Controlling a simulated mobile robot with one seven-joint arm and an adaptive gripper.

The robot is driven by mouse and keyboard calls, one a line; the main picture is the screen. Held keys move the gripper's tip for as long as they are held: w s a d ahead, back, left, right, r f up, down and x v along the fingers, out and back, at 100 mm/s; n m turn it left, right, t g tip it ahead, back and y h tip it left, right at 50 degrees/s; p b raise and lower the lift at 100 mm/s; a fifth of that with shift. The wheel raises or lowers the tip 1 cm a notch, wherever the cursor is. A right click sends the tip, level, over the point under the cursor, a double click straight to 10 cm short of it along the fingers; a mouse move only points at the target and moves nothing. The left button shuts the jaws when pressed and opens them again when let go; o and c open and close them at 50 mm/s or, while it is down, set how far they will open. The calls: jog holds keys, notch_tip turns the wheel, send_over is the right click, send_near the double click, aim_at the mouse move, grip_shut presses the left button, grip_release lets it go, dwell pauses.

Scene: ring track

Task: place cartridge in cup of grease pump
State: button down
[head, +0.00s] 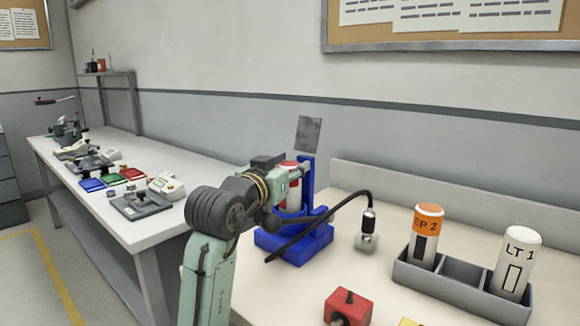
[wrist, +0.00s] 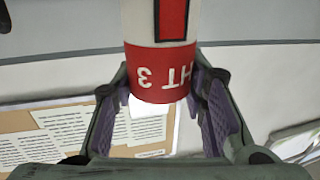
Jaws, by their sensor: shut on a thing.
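My gripper (head: 283,176) is shut on a white cartridge (head: 293,201) with a red band. In the wrist view the cartridge (wrist: 162,62) stands between the purple finger pads, and its label "HT 3" reads upside down. The blue grease pump (head: 307,243) stands on the right bench, with a column and a grey plate at its top. In the head view the cartridge is upright at the pump, in front of its column. My arm partly hides the cartridge and the pump's cup, so I cannot tell whether its lower end is inside the cup.
A grey rack (head: 452,285) holds an orange-topped cartridge (head: 427,232) and a white "LT 1" cartridge (head: 515,262), with an empty slot between them. A red box (head: 348,306) sits near the front.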

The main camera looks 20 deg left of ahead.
jog(key=c, duration=1)
grip_release()
